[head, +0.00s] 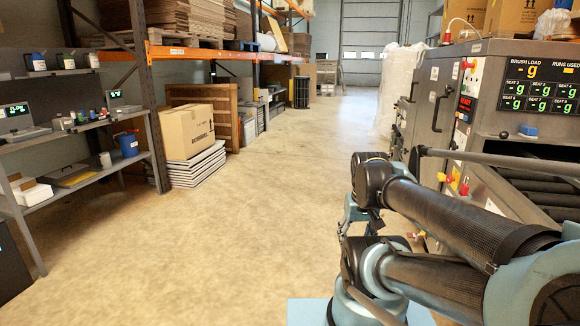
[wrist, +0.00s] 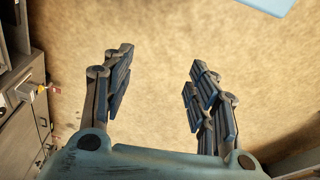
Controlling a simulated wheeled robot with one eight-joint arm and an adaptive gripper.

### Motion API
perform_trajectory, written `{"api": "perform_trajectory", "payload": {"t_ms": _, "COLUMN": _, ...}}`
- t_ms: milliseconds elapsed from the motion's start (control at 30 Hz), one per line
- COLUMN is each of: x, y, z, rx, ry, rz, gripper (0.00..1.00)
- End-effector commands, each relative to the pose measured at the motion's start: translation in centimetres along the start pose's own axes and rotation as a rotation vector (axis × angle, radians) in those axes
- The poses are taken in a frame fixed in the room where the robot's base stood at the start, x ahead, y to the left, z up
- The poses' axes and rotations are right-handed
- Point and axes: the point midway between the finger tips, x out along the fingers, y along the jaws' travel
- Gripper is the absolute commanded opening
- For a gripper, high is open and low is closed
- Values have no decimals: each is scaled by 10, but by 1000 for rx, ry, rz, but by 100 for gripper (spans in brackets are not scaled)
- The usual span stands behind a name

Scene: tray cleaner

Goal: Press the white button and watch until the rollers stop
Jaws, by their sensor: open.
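The grey tray-cleaning machine (head: 500,60) stands at the right in the head view. Its dark rollers (head: 535,190) show in the opening at the far right; I cannot tell whether they turn. A control panel (head: 467,80) on its end face carries a red knob and a lit red display. I cannot make out the white button for certain. In the wrist view my gripper (wrist: 160,85) is open and empty, its two fingers apart above bare floor. The machine's side (wrist: 22,120) is at the left edge there, apart from the fingers.
A status screen (head: 540,88) sits above the rollers, with a small blue block (head: 528,131) below it. Red and yellow valve handles (head: 455,182) stick out from the machine's end. Shelving (head: 75,125) and a cardboard box (head: 188,132) stand left. The aisle floor between is clear.

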Motion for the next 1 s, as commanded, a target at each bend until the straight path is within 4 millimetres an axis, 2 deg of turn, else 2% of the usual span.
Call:
{"api": "perform_trajectory", "payload": {"t_ms": 33, "x": 0, "y": 0, "z": 0, "rx": 0, "ry": 0, "rz": 0, "gripper": 34}}
{"api": "perform_trajectory", "payload": {"t_ms": 167, "x": 0, "y": 0, "z": 0, "rx": 0, "ry": 0, "rz": 0, "gripper": 4}}
{"api": "perform_trajectory", "payload": {"t_ms": 200, "x": 3, "y": 0, "z": -3, "rx": 0, "ry": -6, "rz": 0, "gripper": 0}}
{"api": "perform_trajectory", "payload": {"t_ms": 300, "x": 6, "y": 0, "z": -8, "rx": 0, "ry": -12, "rz": 0, "gripper": 0}}
{"api": "perform_trajectory", "payload": {"t_ms": 1000, "x": 6, "y": 0, "z": -7, "rx": 0, "ry": -12, "rz": 0, "gripper": 0}}
